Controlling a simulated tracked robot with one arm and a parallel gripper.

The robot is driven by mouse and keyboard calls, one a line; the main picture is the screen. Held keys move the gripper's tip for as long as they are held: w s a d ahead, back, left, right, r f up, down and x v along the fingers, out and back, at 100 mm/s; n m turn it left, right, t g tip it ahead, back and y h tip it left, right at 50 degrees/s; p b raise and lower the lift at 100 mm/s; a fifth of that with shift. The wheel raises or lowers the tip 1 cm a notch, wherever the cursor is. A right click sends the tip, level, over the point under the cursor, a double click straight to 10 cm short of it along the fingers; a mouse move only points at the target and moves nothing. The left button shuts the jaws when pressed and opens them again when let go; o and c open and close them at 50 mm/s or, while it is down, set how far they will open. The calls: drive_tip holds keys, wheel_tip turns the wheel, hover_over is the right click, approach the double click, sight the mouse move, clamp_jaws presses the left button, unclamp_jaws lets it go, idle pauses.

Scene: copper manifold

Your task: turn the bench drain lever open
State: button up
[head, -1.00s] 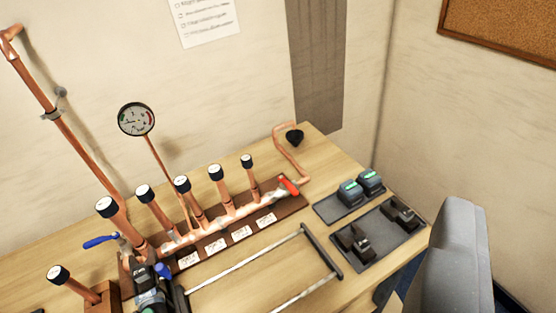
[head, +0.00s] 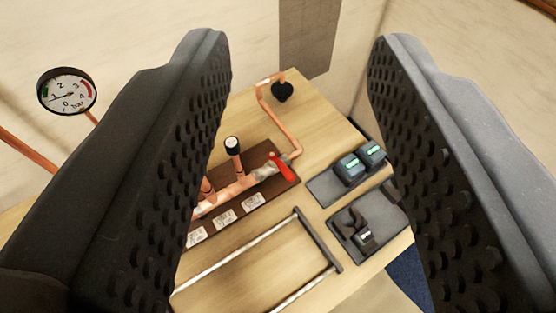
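A red lever (head: 282,167) sits at the right end of the copper manifold (head: 236,187), which is mounted on a dark brown board (head: 260,154) on the bench. It is likely the drain lever. A copper pipe (head: 277,117) runs from that end towards the back and bends to a black round fitting (head: 283,92). My gripper (head: 300,60) is open and empty, its two dark studded fingers wide apart. The red lever shows in the gap between the fingers, beyond them and not touched. The left finger hides most of the manifold.
A pressure gauge (head: 67,92) stands at the left. Right of the manifold are a tray with two dark green-lit blocks (head: 350,167) and a tray with black blocks (head: 352,229). A metal rail frame (head: 318,242) lies in front. Bare bench top (head: 325,127) lies behind the trays.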

drive_tip(key=n+g+h+p, duration=0.2)
drive_tip(key=n+g+p, duration=0.5)
drive_tip(key=g+p, duration=0.7)
hover_over(285, 169)
drive_tip(key=s+a, duration=0.2)
drive_tip(key=s+a+f+x, duration=0.1)
drive_tip(key=a+x, duration=0.1)
drive_tip(key=x, duration=1)
drive_tip(key=s+a+x, duration=0.2)
drive_tip(key=x, duration=0.9)
drive_tip(key=s+a+f+x, duration=0.1)
drive_tip(key=a+x, duration=0.1)
drive_tip(key=x, duration=1)
drive_tip(key=p+x, duration=0.2)
drive_tip(key=x, duration=1)
drive_tip(key=shift+w+a+f+p, duration=0.1)
drive_tip(key=shift+a+f+p, duration=0.05)
drive_tip(key=shift+p, duration=0.2)
